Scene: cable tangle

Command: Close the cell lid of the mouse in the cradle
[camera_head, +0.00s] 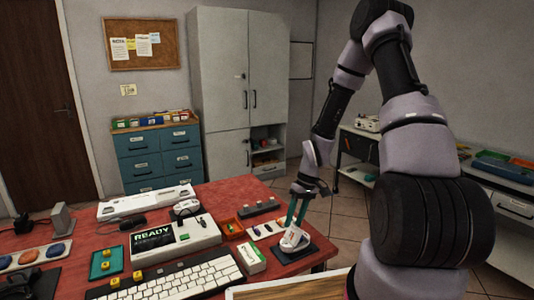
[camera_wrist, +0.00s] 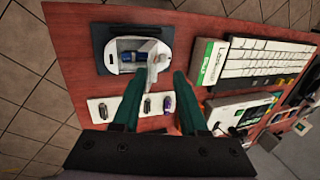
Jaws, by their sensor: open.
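The white mouse (camera_wrist: 119,48) lies in the dark cradle (camera_wrist: 100,36), upper left in the wrist view. Its compartment is open and a blue cell (camera_wrist: 133,57) shows inside. A pale flap that looks like the cell lid (camera_wrist: 154,68) stands up at the compartment's right side. In the head view the mouse (camera_head: 291,240) sits in the cradle (camera_head: 305,254) near the table's right corner. My gripper (camera_wrist: 158,82) is open, its two green fingers pointing at the mouse, with the lid seen between the tips. The gripper (camera_head: 297,218) is close above the mouse; contact cannot be told.
A white strip with several small cells (camera_wrist: 155,105) lies beside the cradle. The table edge is close by the cradle.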

